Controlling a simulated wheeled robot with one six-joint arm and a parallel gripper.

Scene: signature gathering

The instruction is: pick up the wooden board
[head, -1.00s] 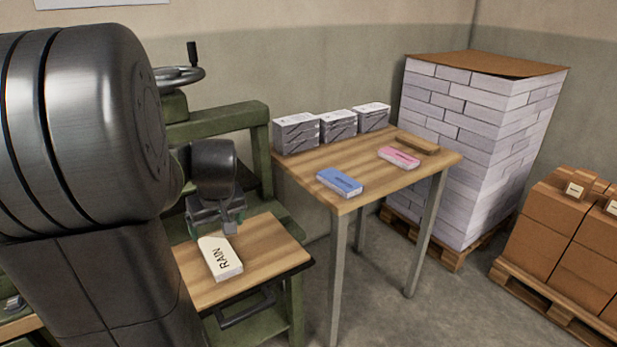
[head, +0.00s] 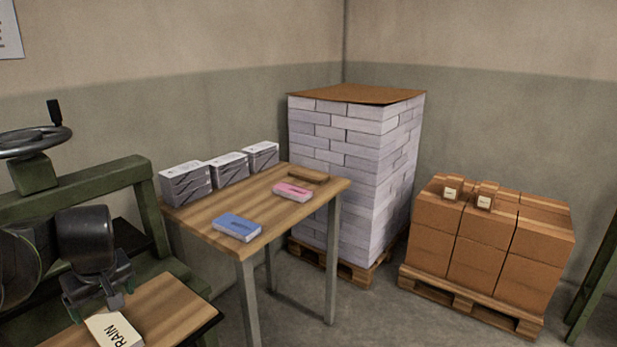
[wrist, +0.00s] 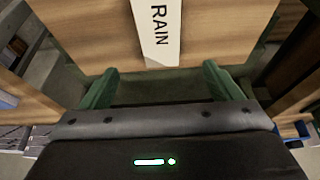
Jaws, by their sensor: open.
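The wooden board (head: 308,176) is a small brown slab lying at the far right end of the table, behind a pink pack (head: 293,192). My gripper (head: 115,298) is at the lower left in the head view, well away from the board, above the wooden bed of a green press. In the wrist view my gripper (wrist: 158,84) is open, with its two green fingers apart and nothing between them. The board is not recognisable in the wrist view.
A white block marked RAIN (head: 114,332) lies on the press bed (head: 170,305); it also shows in the wrist view (wrist: 160,40). The table (head: 265,205) holds a blue pack (head: 237,228) and grey boxes (head: 228,167). A tall paper stack (head: 350,150) stands behind.

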